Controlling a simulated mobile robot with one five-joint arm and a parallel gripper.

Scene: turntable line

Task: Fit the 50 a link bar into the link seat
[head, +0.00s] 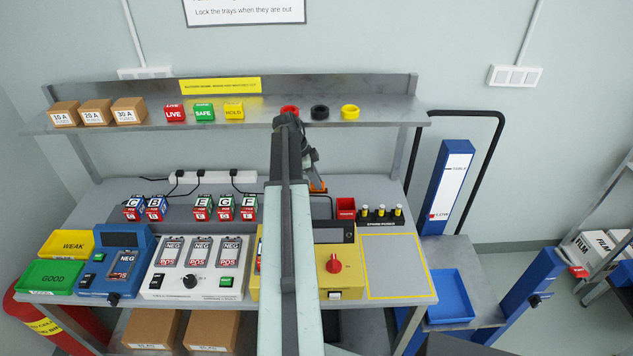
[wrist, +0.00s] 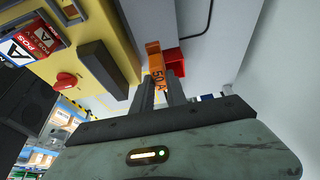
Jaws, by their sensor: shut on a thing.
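The orange link bar marked 50 A (wrist: 156,62) is between the fingers of my gripper (wrist: 163,97) in the wrist view. The gripper is shut on it, and the bar sticks out past the fingertips. In the head view, a small orange part of the bar (head: 318,186) shows beside my arm, above the rear of the bench; my arm hides most of the gripper. The yellow unit (head: 345,252) with a red knob (head: 333,264) stands in front, partly behind my arm. I cannot make out the link seat for certain in either view.
A red bin (head: 346,207) and a spare fuse rack (head: 380,215) stand right of the gripper. Several battery packs (head: 223,208) stand to the left. The shelf (head: 265,117) runs above the bench. A yellow-outlined area (head: 395,266) at right is clear.

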